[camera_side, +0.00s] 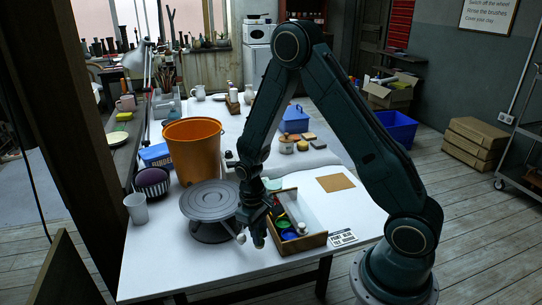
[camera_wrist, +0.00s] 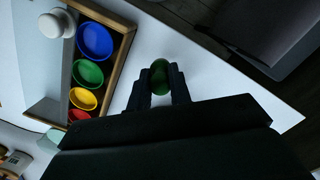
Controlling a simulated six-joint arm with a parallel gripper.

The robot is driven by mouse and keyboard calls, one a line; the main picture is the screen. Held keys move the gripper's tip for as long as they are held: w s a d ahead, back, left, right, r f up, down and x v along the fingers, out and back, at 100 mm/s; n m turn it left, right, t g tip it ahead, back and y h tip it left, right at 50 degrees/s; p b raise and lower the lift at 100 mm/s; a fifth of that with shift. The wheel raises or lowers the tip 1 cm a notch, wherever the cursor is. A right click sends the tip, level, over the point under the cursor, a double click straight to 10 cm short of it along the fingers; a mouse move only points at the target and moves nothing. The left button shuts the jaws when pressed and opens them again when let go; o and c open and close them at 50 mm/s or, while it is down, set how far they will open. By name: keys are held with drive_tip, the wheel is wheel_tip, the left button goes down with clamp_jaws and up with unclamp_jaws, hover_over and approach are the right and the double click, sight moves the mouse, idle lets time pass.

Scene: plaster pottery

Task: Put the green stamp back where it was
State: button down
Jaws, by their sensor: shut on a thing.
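The green stamp (camera_wrist: 159,76) shows in the wrist view as a dark green rounded piece between my two fingertips. My gripper (camera_wrist: 160,88) is shut on it. In the side view my gripper (camera_side: 257,238) points down by the front edge of the table, just left of a wooden box; the stamp is hard to make out there. The wooden box (camera_side: 312,241) holds round blue, green, yellow and red pieces in a row, clearest in the wrist view, where the box (camera_wrist: 122,54) lies left of my fingers. A pale panel with a white knob (camera_wrist: 52,25) covers its other side.
A grey turntable (camera_side: 208,203) stands close left of my gripper.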

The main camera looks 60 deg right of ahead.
drive_tip(key=shift+f, duration=1.65)
drive_tip(key=shift+f, duration=0.15)
drive_tip(key=c, duration=1.3)
unclamp_jaws()
drive_tip(key=r, duration=0.4)
drive_tip(key=w+r, duration=0.1)
drive_tip(key=r, duration=0.7)
drive_tip(key=shift+w+r, duration=0.15)
drive_tip(key=shift+w, duration=0.05)
